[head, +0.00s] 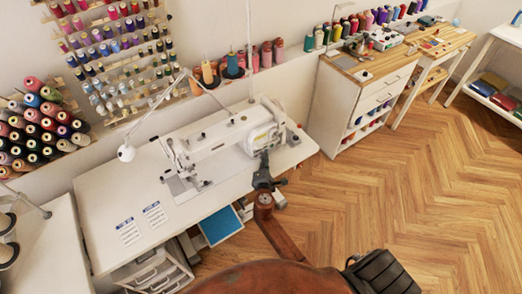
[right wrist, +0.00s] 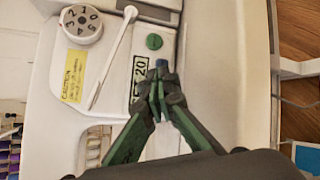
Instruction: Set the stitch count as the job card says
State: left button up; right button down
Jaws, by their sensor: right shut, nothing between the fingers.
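The white sewing machine (head: 225,135) stands on the white table. My right gripper (head: 263,160) is at the right end of its head, shut and empty. In the right wrist view its green fingertips (right wrist: 160,82) are together beside a small panel with a number that looks like 20 (right wrist: 139,72). A blue button (right wrist: 161,63) shows just past the tips; I cannot tell whether they touch it. A round green button (right wrist: 154,41) lies beyond. Two printed cards (head: 129,231) (head: 154,214) lie on the table, too small to read. My left gripper is out of view.
The machine also bears a white numbered dial (right wrist: 82,22), a white lever (right wrist: 112,58) and a yellow caution label (right wrist: 74,76). A thin lamp arm with a white head (head: 126,153) stands over the table. Thread racks line the wall. The wooden floor (head: 400,190) at right is clear.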

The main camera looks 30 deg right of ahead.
jog(key=shift+w, duration=0.15)
dwell(0.3)
jog(key=shift+w, duration=0.3)
jog(key=shift+s, duration=0.45)
jog(key=shift+s+d+p, duration=0.2)
jog(key=shift+s+p, duration=0.4)
jog(key=shift+s, duration=2.35)
